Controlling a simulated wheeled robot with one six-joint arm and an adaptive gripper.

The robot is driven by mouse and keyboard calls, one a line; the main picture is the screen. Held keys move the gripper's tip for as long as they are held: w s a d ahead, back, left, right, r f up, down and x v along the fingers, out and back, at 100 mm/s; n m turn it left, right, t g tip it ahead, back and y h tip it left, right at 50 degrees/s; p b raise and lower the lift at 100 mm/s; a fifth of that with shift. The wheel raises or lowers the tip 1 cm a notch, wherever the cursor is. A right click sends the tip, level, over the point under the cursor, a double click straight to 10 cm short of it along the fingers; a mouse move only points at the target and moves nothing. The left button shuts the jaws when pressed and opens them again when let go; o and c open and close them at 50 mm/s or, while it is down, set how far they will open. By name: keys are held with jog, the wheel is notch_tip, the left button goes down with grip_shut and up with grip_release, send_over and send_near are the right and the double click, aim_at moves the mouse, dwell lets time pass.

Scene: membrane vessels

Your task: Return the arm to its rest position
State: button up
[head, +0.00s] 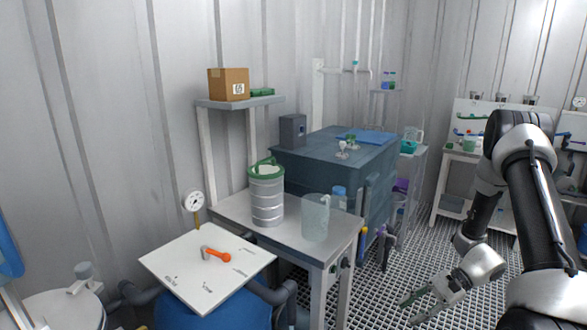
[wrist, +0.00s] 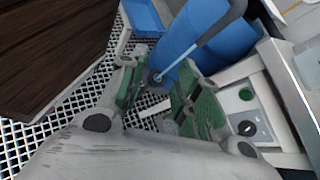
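My arm rises at the right of the head view, bends at the top and reaches down toward the floor. My gripper (head: 412,307) hangs low over the grated floor, right of the grey bench. In the wrist view my gripper (wrist: 160,92) has its two green-padded fingers spread apart, with a gap between them. I see nothing held. A grey-blue rod (wrist: 208,36) shows beyond the fingertips, its end in line with the gap; whether it touches a finger I cannot tell.
The bench (head: 328,252) carries a metal canister (head: 267,202) and a clear jug (head: 315,220). A large dark-blue tank (head: 330,170) stands behind. A white board (head: 170,268) with an orange-handled tool (head: 216,254) lies at the left. Open grating (head: 385,285) lies between bench and arm.

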jog(key=s+d+r+n+t+h, duration=0.1)
jog(key=s+r+n+h, duration=0.3)
jog(key=r, duration=0.8)
jog(key=s+d+r+n+t+h, duration=0.1)
jog(key=s+r+n+t+h, duration=0.2)
jog(key=s+r, duration=0.4)
jog(key=s+d+r+n+t+h, duration=0.2)
jog(key=s+r+n+h, duration=0.3)
jog(key=r, duration=1.3)
jog(key=shift+s+r+t, duration=0.25)
jog(key=shift+r+t, duration=0.05)
jog(key=shift+r, duration=0.05)
